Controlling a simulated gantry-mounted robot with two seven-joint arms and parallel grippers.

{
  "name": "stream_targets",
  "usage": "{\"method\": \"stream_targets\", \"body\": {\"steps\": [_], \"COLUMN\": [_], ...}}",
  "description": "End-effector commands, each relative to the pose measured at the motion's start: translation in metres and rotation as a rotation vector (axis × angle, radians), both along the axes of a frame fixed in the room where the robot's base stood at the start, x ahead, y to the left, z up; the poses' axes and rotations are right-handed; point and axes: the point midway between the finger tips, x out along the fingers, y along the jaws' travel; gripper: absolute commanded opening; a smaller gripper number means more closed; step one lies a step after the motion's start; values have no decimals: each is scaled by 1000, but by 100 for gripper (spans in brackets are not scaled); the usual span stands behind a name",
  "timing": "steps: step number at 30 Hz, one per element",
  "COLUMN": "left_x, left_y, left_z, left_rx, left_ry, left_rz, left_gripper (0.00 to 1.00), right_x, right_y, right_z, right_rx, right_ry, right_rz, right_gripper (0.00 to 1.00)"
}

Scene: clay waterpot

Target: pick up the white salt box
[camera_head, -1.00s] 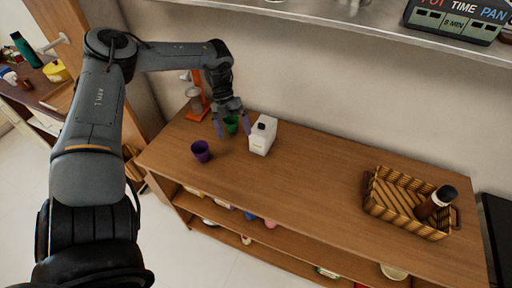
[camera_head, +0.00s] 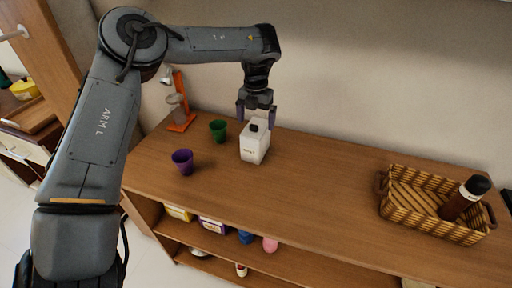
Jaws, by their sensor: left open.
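The white salt box (camera_head: 253,148) stands upright on the wooden counter, with a dark cap on its top. My left gripper (camera_head: 256,119) points down right over the box, its two purple-grey fingers apart, one at each side of the cap. The fingertips are near the top of the box; I cannot tell whether they touch it. My right gripper is not in view.
A green cup (camera_head: 218,130) stands just left of the box, and a purple cup (camera_head: 183,161) nearer the front edge. An orange stand (camera_head: 180,108) is at the back left. A wicker basket (camera_head: 432,221) holding a dark bottle (camera_head: 464,198) is at the right. The counter (camera_head: 315,184) between is clear.

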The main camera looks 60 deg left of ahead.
Motion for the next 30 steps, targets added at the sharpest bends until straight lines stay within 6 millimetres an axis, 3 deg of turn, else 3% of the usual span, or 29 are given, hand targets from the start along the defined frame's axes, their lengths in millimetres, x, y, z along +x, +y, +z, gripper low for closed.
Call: {"method": "stream_targets", "body": {"steps": [1,11,19,28,30], "left_x": [0,0,2,2,2], "left_y": [0,1,2,2,2], "left_z": [-9,-31,-64,-69,-69], "left_rx": [-1,-1,-2,1,1], "left_ry": [0,0,1,-1,-1], "left_rz": [-1,1,1,0,0], "left_gripper": [100,100,100,100,92], "right_x": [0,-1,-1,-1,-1], "right_y": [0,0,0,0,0], "right_z": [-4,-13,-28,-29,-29], "right_rx": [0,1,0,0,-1], "right_ry": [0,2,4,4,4], "right_rz": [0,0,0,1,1], "right_gripper": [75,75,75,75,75]}}
